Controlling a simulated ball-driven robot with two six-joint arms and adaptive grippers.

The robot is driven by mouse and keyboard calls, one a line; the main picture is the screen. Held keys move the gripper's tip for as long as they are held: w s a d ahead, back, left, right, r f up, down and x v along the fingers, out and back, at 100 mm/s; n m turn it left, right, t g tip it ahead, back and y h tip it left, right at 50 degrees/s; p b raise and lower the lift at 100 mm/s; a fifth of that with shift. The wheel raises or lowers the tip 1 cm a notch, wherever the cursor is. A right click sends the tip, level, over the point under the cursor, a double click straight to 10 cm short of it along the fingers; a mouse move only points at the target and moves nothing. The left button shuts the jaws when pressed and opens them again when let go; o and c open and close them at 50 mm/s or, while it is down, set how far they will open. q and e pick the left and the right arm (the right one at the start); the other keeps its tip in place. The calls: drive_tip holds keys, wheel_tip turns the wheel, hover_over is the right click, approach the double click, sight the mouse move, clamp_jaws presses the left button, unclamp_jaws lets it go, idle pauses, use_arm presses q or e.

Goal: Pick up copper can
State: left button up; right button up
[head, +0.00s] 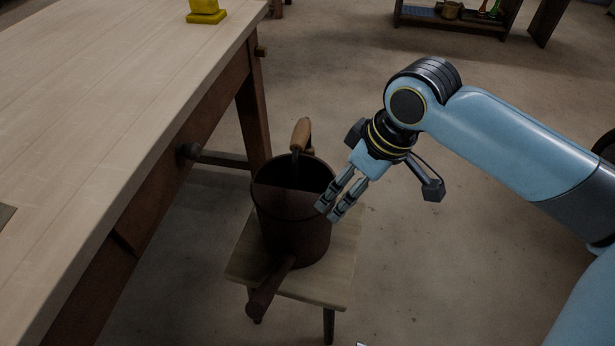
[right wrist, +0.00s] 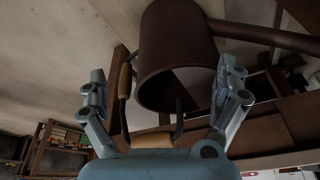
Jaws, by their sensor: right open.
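The copper can (head: 290,235) is a dark reddish-brown round vessel with a spout-like tube low at its front. It stands upright on a small wooden stool (head: 335,270). A wooden grip (head: 301,135) rises at its back rim. My right gripper (head: 328,212) is open and empty, its fingers pointing down-left in front of the can's right side. In the right wrist view the can (right wrist: 178,40) lies ahead between the two spread fingers, with its wooden grip (right wrist: 126,80) near the left finger. I cannot tell whether a finger touches it. My left gripper is not in view.
A long wooden workbench (head: 110,90) fills the left, its leg close behind the can. A yellow object (head: 206,12) stands at its far end. A low shelf (head: 460,20) with small items is at the back. Floor right of the stool is clear.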

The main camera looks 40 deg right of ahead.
sight(304, 164)
drive_tip(key=w+d+r+n+y, duration=0.2)
drive_tip(key=w+r+n, duration=0.1)
drive_tip(key=w+r, duration=0.55)
drive_tip(key=b+x, duration=0.2)
drive_tip(key=x, duration=0.1)
drive_tip(key=shift+a+f, duration=0.2)
drive_tip(key=shift+a, duration=0.3)
drive_tip(key=b+x, duration=0.2)
drive_tip(key=x, duration=0.3)
drive_tip(key=shift+a+f, duration=0.15)
drive_tip(key=shift+f, duration=0.15)
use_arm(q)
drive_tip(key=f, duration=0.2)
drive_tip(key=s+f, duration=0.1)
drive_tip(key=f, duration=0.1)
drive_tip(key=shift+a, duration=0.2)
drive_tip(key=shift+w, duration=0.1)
use_arm(e)
drive_tip(key=shift+c, duration=0.4)
drive_tip(key=shift+w, duration=0.1)
clamp_jaws()
drive_tip(key=shift+r, duration=0.15)
